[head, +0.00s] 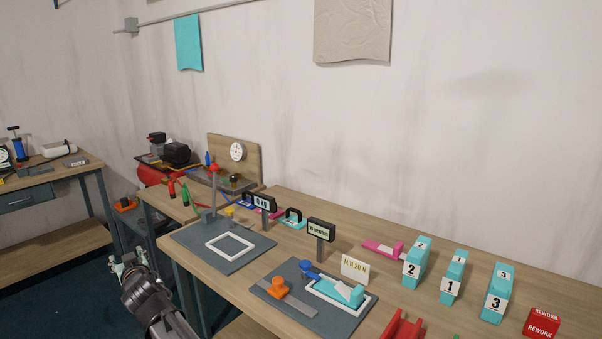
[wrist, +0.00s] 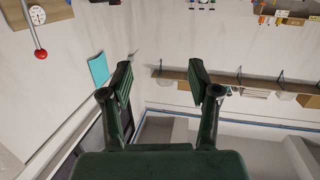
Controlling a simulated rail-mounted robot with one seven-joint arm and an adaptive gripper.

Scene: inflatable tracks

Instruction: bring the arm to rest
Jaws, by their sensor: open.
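My gripper (head: 128,268) is at the lower left in the head view, beside the front left side of the wooden bench (head: 290,213) and apart from it. In the wrist view my gripper (wrist: 160,80) shows two dark green fingers spread wide, with nothing between them. Beyond the fingers that view shows walls, a shelf (wrist: 230,87) and a cyan sheet (wrist: 98,69). Part of my dark arm runs off the bottom edge of the head view.
The bench holds a grey plate with a white frame (head: 230,246), a fixture plate (head: 335,322), numbered cyan blocks (head: 451,278) and a red rework box (head: 541,323). A second bench (head: 50,172) stands at the left. Dark floor (head: 60,285) shows left of my gripper.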

